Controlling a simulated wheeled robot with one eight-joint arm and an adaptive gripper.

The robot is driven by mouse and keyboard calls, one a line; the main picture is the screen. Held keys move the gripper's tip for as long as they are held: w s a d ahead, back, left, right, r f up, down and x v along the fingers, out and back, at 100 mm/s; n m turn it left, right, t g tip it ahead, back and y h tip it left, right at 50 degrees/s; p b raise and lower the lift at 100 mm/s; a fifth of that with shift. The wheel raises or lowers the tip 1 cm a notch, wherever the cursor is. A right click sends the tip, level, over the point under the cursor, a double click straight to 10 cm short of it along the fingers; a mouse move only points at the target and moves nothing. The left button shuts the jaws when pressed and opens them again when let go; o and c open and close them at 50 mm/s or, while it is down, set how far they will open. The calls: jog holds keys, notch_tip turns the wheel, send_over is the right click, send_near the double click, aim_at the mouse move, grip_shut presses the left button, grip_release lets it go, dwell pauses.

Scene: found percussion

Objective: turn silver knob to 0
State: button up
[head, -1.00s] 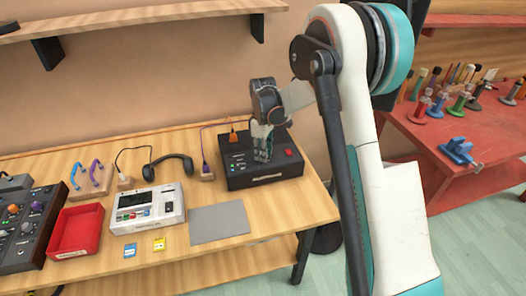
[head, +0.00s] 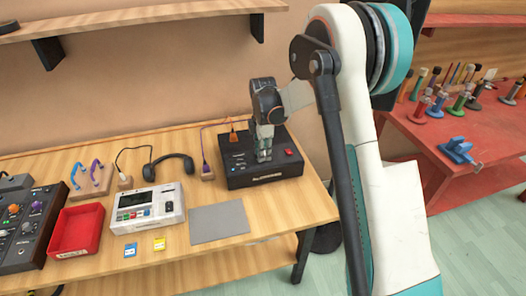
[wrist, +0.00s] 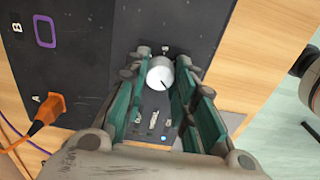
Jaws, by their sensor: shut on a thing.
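The silver knob (wrist: 160,74) stands on top of a black box (head: 244,180) at the right end of the wooden table. A dark pointer line shows on the knob's face, aimed toward the lower right in the wrist view. My gripper (wrist: 161,75) is over the box, fingers down, with one finger on each side of the knob, shut on it. I cannot read a 0 mark around the knob.
An orange plug (wrist: 47,110) and its cable sit at the box's left side in the wrist view. A red switch (head: 289,152) is on the box's right. A grey mat (head: 219,222), a white device (head: 148,208) and headphones (head: 170,163) lie to the left.

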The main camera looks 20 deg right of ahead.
dwell(0.4)
jog(key=o, duration=1.1)
notch_tip(320, 180, up, 12)
